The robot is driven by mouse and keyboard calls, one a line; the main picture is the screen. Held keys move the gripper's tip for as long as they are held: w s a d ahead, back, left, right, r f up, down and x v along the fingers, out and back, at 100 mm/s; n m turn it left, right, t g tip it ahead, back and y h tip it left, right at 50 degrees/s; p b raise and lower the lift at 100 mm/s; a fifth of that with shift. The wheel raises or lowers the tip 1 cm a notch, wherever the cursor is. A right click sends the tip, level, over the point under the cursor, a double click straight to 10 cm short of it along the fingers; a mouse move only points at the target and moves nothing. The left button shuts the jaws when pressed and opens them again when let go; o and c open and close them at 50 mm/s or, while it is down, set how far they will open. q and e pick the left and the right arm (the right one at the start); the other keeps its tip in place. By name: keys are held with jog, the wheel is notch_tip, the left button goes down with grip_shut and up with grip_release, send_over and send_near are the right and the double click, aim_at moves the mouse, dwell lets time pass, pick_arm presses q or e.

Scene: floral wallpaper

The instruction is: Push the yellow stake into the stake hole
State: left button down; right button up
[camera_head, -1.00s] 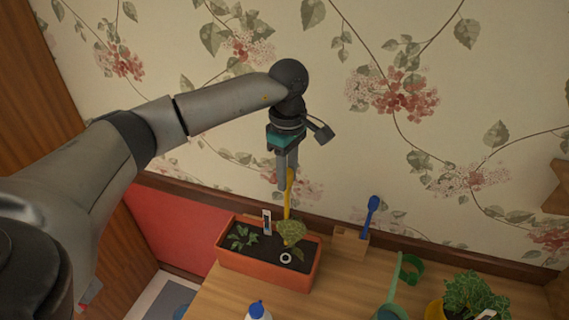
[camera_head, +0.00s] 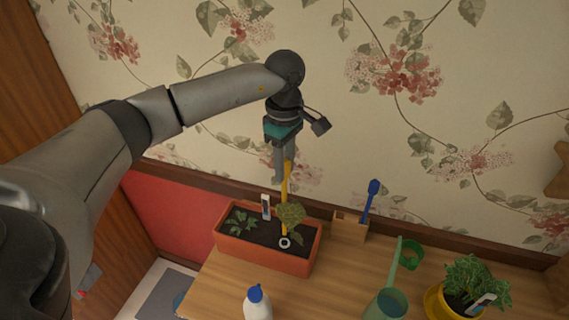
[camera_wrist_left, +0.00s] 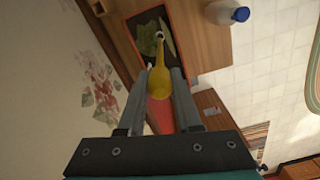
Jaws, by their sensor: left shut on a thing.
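My left gripper (camera_head: 283,172) is shut on the yellow stake (camera_head: 285,200) and holds it roughly upright above the planter (camera_head: 262,262). The stake hole (camera_head: 285,242), a small white ring, lies in the planter's dark soil. The stake's lower end shows just above or at the ring; I cannot tell whether it has entered. In the left wrist view, the stake (camera_wrist_left: 152,68) runs from between the fingers (camera_wrist_left: 160,85) and its thin tip lines up with the white ring (camera_wrist_left: 159,35). My right gripper is out of view.
Leafy plants (camera_head: 291,214) and a white label (camera_head: 266,206) stand in the planter beside the stake. A wooden holder (camera_head: 349,229) with a blue tool (camera_head: 371,198), a white bottle (camera_head: 257,304), a green watering can (camera_head: 387,304) and a potted plant (camera_head: 470,287) are nearby. The patterned wall is behind.

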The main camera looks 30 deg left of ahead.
pick_arm(q)
jog(key=shift+f+b, duration=1.05)
jog(key=shift+f, duration=0.6)
dwell(0.6)
notch_tip(320, 180, down, 8)
jog(key=b, duration=0.7)
dwell(2.4)
jog(key=c, duration=0.5)
grip_release()
notch_tip(320, 180, up, 15)
jog(key=shift+r+b, duration=0.15)
jog(key=shift+b, duration=0.15)
dwell(0.3)
